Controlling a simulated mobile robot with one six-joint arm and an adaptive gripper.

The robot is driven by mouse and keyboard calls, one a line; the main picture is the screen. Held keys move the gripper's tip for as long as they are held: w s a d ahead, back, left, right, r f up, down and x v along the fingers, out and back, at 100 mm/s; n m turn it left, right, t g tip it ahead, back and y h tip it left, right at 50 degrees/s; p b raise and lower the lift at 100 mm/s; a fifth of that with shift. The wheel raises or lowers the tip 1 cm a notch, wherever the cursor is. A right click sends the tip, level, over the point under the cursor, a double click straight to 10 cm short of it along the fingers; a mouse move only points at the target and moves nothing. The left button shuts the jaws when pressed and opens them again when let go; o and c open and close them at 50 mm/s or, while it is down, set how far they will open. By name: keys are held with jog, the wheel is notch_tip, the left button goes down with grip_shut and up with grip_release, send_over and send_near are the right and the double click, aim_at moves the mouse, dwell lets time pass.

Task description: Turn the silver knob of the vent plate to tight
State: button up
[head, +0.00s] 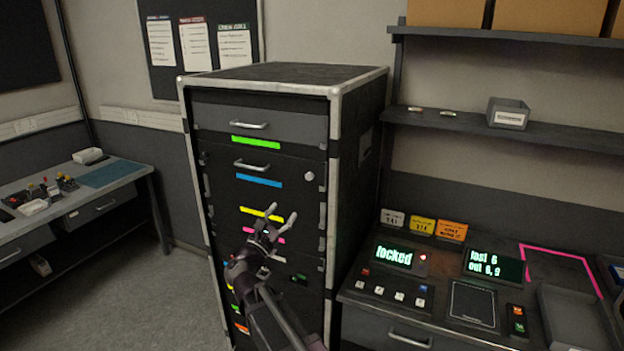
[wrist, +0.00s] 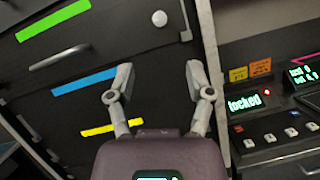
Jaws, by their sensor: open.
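A small round silver knob (head: 309,176) sits at the right side of the dark panel (head: 222,175) with the blue strip, on the front of the tall rack. The knob also shows at the top of the wrist view (wrist: 159,18), beyond the gap between my fingers. No vent slots or tight marking can be made out on this panel. My gripper (head: 282,212) is open and empty, in front of the rack, lower than the knob in the head view. In the wrist view its two fingers (wrist: 159,65) are spread wide, apart from the knob.
The rack (head: 357,110) has a pale metal frame, drawer handles and colored strips. To its right, a desk holds a lit "locked" display (head: 394,257) and several buttons. A shelf (head: 460,124) hangs above it. A workbench (head: 120,185) stands left, with open floor between.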

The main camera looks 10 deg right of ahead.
aim_at(309, 177)
jog(key=p+x, duration=0.5)
jog(key=x, duration=0.8)
jog(key=shift+w+d+r, duration=0.15)
jog(key=shift+w+d, duration=0.1)
